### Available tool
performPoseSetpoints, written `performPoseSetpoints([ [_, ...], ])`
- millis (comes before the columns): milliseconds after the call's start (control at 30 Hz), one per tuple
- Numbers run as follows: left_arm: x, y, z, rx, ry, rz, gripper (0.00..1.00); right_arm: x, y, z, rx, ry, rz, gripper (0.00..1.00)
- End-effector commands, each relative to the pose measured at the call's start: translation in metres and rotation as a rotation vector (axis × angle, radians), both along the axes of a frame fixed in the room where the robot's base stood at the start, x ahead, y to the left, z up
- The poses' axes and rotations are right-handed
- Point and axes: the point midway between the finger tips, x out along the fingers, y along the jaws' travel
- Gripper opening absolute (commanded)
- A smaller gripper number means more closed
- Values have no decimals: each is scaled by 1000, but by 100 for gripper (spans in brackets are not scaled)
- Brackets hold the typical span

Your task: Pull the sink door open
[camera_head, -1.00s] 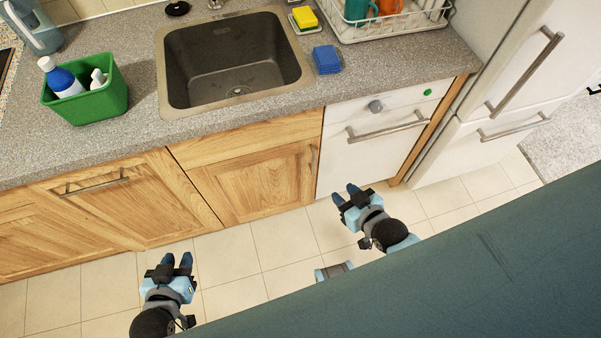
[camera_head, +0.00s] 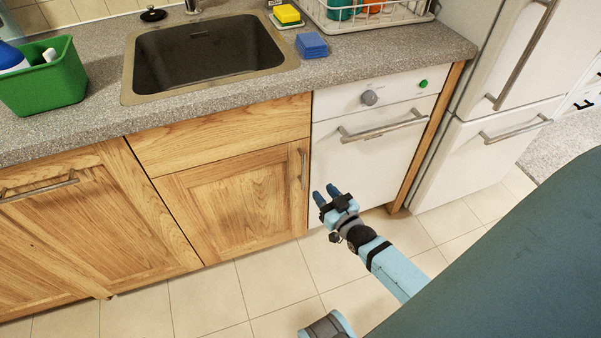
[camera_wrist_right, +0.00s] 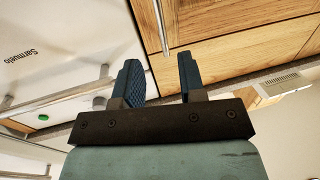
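The wooden sink door (camera_head: 236,190) is closed below the sink (camera_head: 205,52), with a vertical metal handle (camera_head: 303,168) near its right edge. In the right wrist view the wooden front fills the upper right, and a vertical metal handle (camera_wrist_right: 162,25) shows beyond the fingers. My right gripper (camera_head: 327,194) is low in front of the white dishwasher, right of the sink door. Its two blue fingers (camera_wrist_right: 162,80) are apart with nothing between them. It is clear of the handle. My left gripper is out of the head view.
The white dishwasher (camera_head: 370,160) with a horizontal bar handle (camera_head: 383,126) stands right of the sink door. A fridge (camera_head: 475,150) is farther right. Another wooden door (camera_head: 80,215) is at left. The tiled floor (camera_head: 250,285) in front is clear.

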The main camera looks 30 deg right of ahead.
Motion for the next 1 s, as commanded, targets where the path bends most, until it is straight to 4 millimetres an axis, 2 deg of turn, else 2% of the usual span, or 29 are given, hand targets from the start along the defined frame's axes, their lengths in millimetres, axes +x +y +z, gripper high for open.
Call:
performPoseSetpoints([
  [33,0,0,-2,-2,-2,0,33,12,0,0,0,-3,0,37],
  [300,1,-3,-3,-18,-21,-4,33,70,-3,-1,0,-2,0,37],
  [500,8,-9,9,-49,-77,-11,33,101,-4,-1,1,0,1,37],
  [700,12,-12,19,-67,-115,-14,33,114,-4,-1,1,2,1,37],
  [967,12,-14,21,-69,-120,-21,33,115,-4,0,0,2,1,37],
  [1000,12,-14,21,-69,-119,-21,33,115,-4,0,0,2,1,32],
])
